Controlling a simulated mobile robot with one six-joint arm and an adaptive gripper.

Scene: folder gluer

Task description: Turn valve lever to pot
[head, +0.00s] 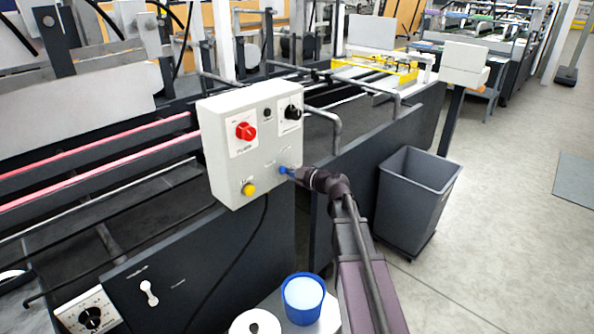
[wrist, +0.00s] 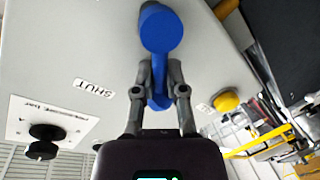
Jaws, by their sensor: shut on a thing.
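The blue valve lever (wrist: 160,30) sticks out of the face of a grey-white control box (head: 225,160). In the wrist view its round hub is above and its arm runs down between my fingers. My gripper (wrist: 159,78) is shut on the lever's arm, a finger on each side. In the head view my gripper (head: 290,172) is at the box's lower right, covering most of the lever (head: 283,170). A label reading SHUT (wrist: 93,89) is left of the lever. Another label (wrist: 205,108) to its right is partly hidden and unreadable.
The box also carries a red knob (head: 245,131), a black knob (head: 292,112) and a yellow button (head: 248,189). A blue tub (head: 303,300) with pale contents stands below. A grey bin (head: 415,200) is to the right, with open floor beyond.

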